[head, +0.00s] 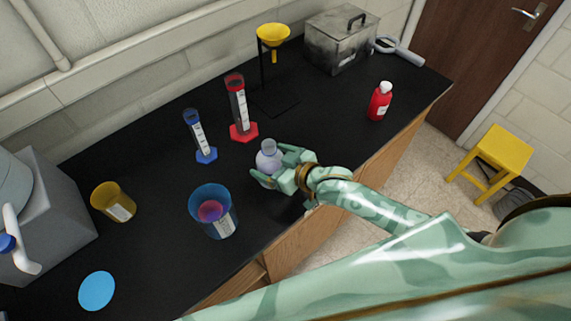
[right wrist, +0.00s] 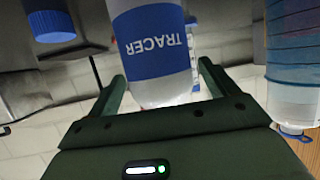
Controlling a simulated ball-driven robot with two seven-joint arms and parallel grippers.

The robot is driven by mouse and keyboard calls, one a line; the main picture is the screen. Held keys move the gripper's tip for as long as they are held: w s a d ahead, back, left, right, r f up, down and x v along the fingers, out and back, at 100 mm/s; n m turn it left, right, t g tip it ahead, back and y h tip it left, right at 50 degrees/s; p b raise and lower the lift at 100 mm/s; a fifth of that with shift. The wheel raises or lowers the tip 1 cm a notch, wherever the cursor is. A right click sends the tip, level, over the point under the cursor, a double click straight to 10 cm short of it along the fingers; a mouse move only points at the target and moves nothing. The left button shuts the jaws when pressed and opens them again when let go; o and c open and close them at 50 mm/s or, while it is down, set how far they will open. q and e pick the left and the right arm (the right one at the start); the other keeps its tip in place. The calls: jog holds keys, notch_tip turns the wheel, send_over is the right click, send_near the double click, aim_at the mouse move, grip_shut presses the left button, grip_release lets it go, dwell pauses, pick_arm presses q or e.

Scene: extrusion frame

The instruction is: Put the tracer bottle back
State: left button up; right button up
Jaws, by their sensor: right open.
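The tracer bottle (head: 268,158) is pale, with a rounded body and a grey top, upright at the middle of the black bench near its front edge. The right wrist view shows its blue TRACER label (right wrist: 152,45), upside down in the picture. My right gripper (head: 272,167) is open, with one finger on each side of the bottle; the fingers (right wrist: 163,88) show gaps to it in the wrist view. I cannot tell whether the bottle's base rests fully on the bench, as the gripper hides part of it. My left gripper is not in view.
A blue beaker with purple liquid (head: 212,211) stands close left of the bottle. Blue (head: 200,137) and red (head: 240,110) cylinders stand behind. A yellow funnel on a stand (head: 273,36), a red bottle (head: 379,101), a yellow beaker (head: 113,202) and a blue disc (head: 97,291) are farther off.

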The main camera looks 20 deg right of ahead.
jog(key=p+v, duration=0.1)
jog(key=v, duration=1)
jog(key=shift+s, duration=0.2)
